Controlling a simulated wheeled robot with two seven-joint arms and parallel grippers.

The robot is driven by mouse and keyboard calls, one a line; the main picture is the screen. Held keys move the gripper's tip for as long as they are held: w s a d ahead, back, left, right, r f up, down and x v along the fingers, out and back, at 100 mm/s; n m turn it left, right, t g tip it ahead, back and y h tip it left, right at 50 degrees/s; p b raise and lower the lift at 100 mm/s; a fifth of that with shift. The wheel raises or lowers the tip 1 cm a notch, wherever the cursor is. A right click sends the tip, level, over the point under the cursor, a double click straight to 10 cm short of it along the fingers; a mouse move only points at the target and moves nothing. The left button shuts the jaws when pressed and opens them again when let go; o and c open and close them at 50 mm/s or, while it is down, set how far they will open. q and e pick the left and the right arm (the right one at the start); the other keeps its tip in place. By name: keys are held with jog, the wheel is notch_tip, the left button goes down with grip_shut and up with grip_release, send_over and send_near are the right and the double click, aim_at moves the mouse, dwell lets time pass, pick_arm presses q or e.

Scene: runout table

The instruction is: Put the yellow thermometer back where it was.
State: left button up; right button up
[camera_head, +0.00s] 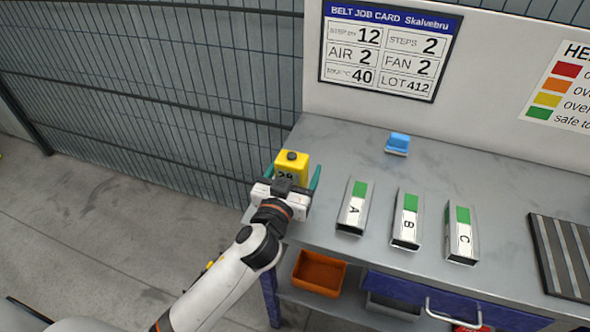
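The yellow thermometer (291,164) is a boxy block with a dark knob on top and a dark "28" on its front. It is at the left end of the grey table (440,165), its lower part hidden by my gripper. My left gripper (292,176) reaches it from the front. Its two teal fingers are spread, one on each side of the thermometer, with what looks like a small gap at each side. Whether the thermometer rests on the table is hidden. My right gripper is not in view.
Three white-and-green blocks, A (354,207), B (406,219) and C (460,235), stand right of the gripper. A blue object (398,143) lies behind them. A dark ribbed plate (563,256) is at the right. An orange bin (319,273) sits below. A job card (388,48) hangs behind.

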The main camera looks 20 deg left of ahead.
pick_arm(q)
jog(key=shift+r, duration=0.25)
jog(key=s, duration=0.3)
jog(key=s+b, duration=0.1)
jog(key=s, duration=0.3)
jog(key=s+b, duration=0.1)
jog(key=s, duration=0.2)
jog(key=shift+s+a+f, duration=0.2)
jog(key=shift+s+f, duration=0.05)
jog(key=shift+s, duration=0.05)
jog(key=shift+s+r, duration=0.15)
jog(key=shift+s, duration=0.55)
